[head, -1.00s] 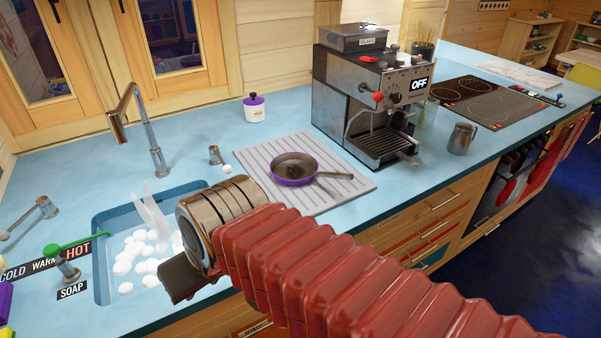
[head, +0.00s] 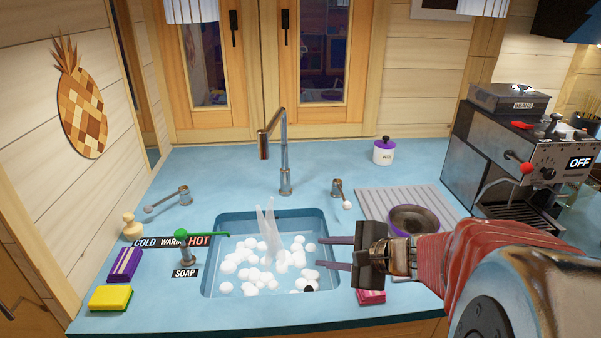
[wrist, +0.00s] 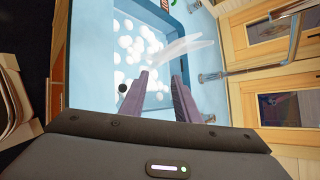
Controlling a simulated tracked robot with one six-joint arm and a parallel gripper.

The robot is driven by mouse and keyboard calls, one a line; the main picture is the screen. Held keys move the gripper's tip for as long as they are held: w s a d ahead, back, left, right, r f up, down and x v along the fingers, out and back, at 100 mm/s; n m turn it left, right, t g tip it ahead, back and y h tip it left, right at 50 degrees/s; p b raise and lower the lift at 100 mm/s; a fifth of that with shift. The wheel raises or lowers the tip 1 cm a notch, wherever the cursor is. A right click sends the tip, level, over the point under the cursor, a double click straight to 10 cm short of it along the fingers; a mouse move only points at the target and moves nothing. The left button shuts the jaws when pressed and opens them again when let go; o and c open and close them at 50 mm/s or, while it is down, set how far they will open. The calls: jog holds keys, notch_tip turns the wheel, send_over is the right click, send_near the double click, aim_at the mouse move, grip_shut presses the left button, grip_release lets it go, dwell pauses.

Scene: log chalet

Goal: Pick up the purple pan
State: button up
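The purple pan (head: 414,220) has a dark inside and a purple rim. It sits on the grey ribbed drying mat (head: 378,204) right of the sink, partly hidden behind my arm in the head view; its handle is not clearly visible. My gripper (head: 328,253) is left of the pan, over the right side of the sink. Its two purple-grey fingers are apart and point left, with nothing between them. In the wrist view, the fingers (wrist: 162,98) are spread over the sink, and the pan does not show.
The sink (head: 222,282) holds white foam, with a tall faucet (head: 284,160) behind it. A coffee machine (head: 510,150) stands at the right. A purple-lidded jar (head: 384,152) stands at the back. Sponges (head: 110,297) lie left of the sink.

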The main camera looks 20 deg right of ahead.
jog(key=d+m+t+h, duration=0.1)
jog(key=d+m, duration=0.1)
jog(key=d, duration=0.2)
jog(key=d+f+m+h, duration=0.1)
jog(key=d+m, duration=0.2)
jog(key=d, duration=0.1)
jog(key=d+f+m+t+h, duration=0.1)
jog(key=d+m, duration=0.1)
jog(key=d, duration=0.2)
jog(key=shift+w+d+t, duration=0.1)
jog(key=shift+d+t, duration=0.05)
jog(key=shift+t, duration=0.15)
jog(key=s+d+f+m+h, duration=0.1)
jog(key=d+m, duration=0.1)
jog(key=d, duration=0.2)
jog(key=s+d+m+h, duration=0.1)
jog(key=d+m+h, duration=0.1)
jog(key=d+m, duration=0.1)
jog(key=s+d+f+m+h, duration=0.1)
jog(key=s+d+m+h, duration=0.1)
jog(key=d, duration=0.3)
jog(key=shift+s+d+f+m, duration=0.1)
jog(key=shift+d+f+m, duration=0.05)
jog(key=shift+f+m, duration=0.15)
send_near(395, 226)
jog(key=x, duration=0.3)
jog(key=shift+w+d+f, duration=0.15)
jog(key=shift+w+f, duration=0.05)
jog(key=shift+f, duration=0.15)
